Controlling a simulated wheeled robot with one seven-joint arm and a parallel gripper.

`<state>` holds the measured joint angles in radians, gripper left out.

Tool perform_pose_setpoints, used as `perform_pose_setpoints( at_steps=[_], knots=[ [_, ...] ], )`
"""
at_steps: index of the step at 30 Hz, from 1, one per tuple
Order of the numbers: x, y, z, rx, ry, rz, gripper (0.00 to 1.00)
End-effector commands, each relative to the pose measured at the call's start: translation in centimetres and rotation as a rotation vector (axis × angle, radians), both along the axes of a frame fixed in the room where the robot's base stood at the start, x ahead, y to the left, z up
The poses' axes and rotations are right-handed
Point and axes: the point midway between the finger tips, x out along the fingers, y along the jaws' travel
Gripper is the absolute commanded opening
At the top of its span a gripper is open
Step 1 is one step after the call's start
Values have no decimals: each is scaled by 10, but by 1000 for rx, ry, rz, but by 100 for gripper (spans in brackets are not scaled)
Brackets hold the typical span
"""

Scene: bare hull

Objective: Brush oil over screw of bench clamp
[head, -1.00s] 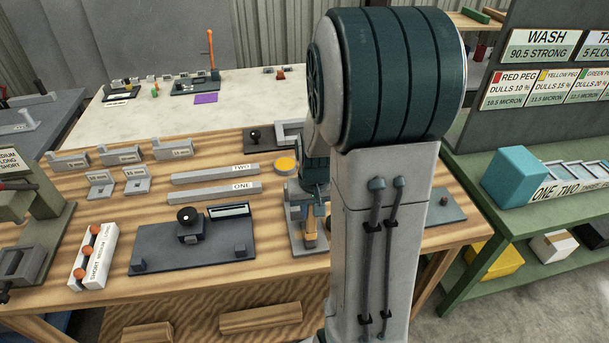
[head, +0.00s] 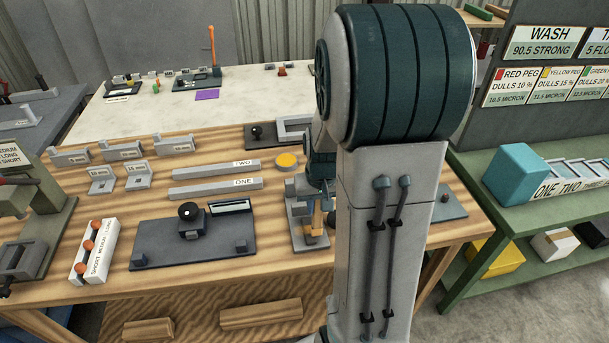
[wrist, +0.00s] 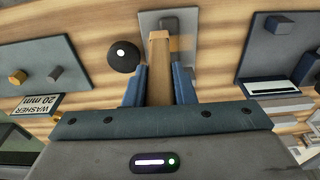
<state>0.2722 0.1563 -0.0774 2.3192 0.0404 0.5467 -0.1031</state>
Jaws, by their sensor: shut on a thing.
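My gripper (wrist: 158,75) is shut on a wooden brush handle (wrist: 159,60), with a blue finger on each side of it. In the head view my gripper (head: 318,180) is partly hidden by my arm, and the brush handle (head: 316,215) hangs below it. The bristles cannot be made out. Below is a small grey plate with blocks (head: 302,236), also in the wrist view (wrist: 150,22); I cannot tell whether it is the bench clamp, and no screw is clear. A pot with a yellow top (head: 287,160), perhaps the oil, stands just behind the gripper.
A dark fixture plate (head: 160,247) lies left, and a black ball knob (wrist: 123,55) is close beside the handle in the wrist view. My arm hides the bench's right part.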

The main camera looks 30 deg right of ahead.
Motion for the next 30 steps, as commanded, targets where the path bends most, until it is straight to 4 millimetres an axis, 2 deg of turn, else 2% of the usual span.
perform_pose_setpoints(
  at_steps=[2, 3, 21, 30],
  knots=[
    [0, 1, 8, 0, 0, 2, 1],
    [1, 1, 22, -2, -6, 3, 1],
    [1, 4, 75, 0, -2, 7, 1],
    [1, 4, 81, 0, 0, 7, 1]
  ],
)
